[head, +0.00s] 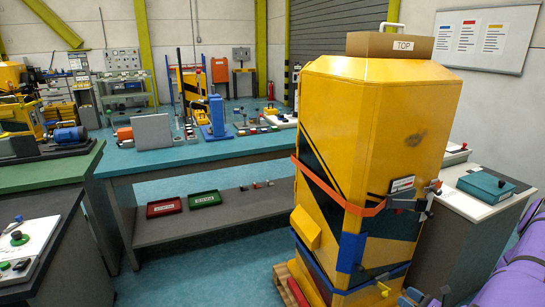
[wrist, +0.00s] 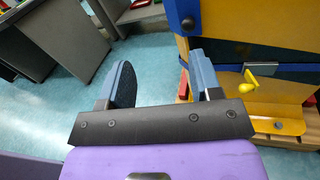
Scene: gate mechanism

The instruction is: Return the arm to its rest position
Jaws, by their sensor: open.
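My gripper (wrist: 163,78) shows in the wrist view with its two blue-grey fingers wide apart and nothing between them. Blue floor shows through the gap. The lower part of the tall yellow machine (wrist: 208,22) is just right of the right finger; I cannot tell how far apart they are. In the head view my purple arm is at the lower right edge, beside the yellow machine (head: 375,110). The machine carries an orange strap (head: 340,198), blue corner pieces and a latch on its right side.
A grey cabinet (head: 447,240) with a teal box (head: 486,186) stands right of the machine. A long blue-topped workbench (head: 200,152) with several devices is behind at left. The machine stands on a wooden pallet (head: 283,274). Open floor lies between bench and machine.

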